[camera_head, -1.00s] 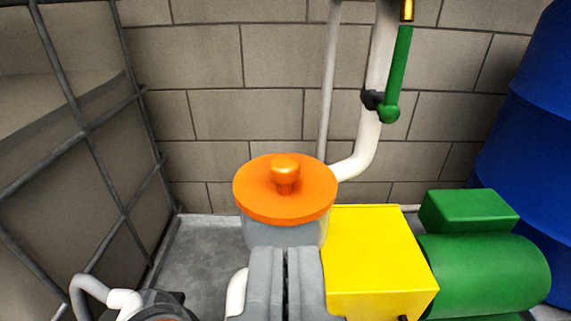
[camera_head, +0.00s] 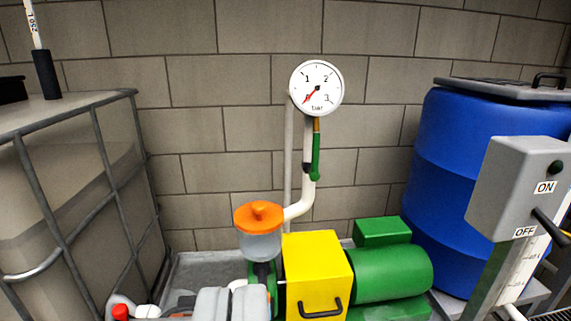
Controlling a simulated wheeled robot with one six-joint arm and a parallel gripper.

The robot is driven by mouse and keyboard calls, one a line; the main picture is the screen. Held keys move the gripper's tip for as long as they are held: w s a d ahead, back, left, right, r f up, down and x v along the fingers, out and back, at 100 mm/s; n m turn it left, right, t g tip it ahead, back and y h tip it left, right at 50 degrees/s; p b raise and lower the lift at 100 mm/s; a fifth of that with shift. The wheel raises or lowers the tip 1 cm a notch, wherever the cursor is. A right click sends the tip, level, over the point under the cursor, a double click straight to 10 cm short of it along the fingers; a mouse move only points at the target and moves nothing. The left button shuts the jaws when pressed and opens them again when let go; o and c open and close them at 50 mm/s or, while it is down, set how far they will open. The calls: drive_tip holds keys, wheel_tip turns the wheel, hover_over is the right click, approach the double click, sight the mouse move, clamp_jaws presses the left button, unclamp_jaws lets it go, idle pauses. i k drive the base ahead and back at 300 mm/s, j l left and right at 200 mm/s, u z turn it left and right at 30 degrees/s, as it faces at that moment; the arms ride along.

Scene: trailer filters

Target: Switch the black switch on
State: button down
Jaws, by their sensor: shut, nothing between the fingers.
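A grey switch box (camera_head: 512,182) stands on a post at the right edge. It has an ON label above and an OFF label below. A black switch lever (camera_head: 550,226) sticks out beside the OFF label, slanting down to the right. A round black knob (camera_head: 555,167) sits near the ON label. My gripper (camera_head: 231,292) shows as two grey fingers at the bottom left of centre, shut and empty. It appears far to the left of the switch box in the picture, with the yellow box and green motor between.
A pump with an orange lid (camera_head: 258,216), a yellow box (camera_head: 318,268) and a green motor (camera_head: 392,275) stand in the middle. A blue barrel (camera_head: 440,185) is behind the switch box. A caged tank (camera_head: 70,200) fills the left. A pressure gauge (camera_head: 316,88) hangs before the wall.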

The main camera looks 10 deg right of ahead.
sight(561, 240)
drive_tip(key=z, duration=1.25)
